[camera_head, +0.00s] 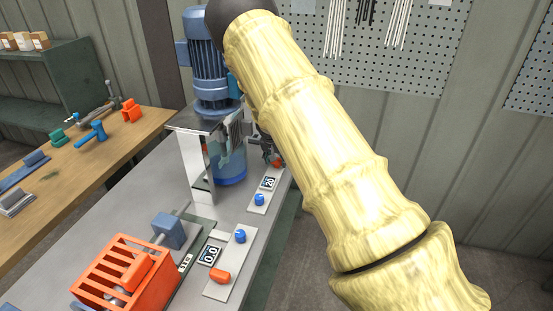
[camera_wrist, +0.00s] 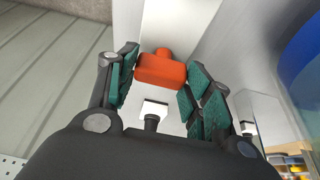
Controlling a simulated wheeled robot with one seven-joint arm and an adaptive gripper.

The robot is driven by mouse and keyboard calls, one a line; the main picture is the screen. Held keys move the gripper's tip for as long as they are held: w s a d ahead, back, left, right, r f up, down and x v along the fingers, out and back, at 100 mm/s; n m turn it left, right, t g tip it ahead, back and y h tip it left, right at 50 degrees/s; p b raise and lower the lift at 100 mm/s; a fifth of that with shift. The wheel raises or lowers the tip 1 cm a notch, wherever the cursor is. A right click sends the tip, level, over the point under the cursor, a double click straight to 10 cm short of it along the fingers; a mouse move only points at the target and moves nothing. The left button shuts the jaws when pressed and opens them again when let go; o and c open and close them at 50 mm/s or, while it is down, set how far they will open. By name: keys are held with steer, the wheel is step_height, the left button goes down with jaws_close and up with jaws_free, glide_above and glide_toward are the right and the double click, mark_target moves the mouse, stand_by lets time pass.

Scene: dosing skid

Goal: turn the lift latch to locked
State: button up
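A red-orange knob (camera_head: 277,162) sits at the far end of the far narrow panel, beside the blue motor unit; I cannot read a label naming it as the lift latch. My gripper (camera_head: 265,148) is at this knob, small and partly hidden behind my arm in the head view. In the wrist view the red-orange knob (camera_wrist: 160,70) lies between the fingertips of my gripper (camera_wrist: 160,78). The fingers are spread to either side of it, the left pad very close. I cannot tell whether either pad touches it, nor read the latch's marked position.
The far panel also has a blue knob (camera_head: 259,199) and a small display (camera_head: 268,183). A nearer panel (camera_head: 216,290) has an orange and a blue knob. An orange slatted guard (camera_head: 122,272) stands front left. The blue motor (camera_head: 207,75) rises close beside my gripper.

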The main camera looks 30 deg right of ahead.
steer(key=o, duration=0.3)
steer(key=shift+o, duration=0.2)
steer(key=v, duration=1.2)
steer(key=shift+d, duration=0.1)
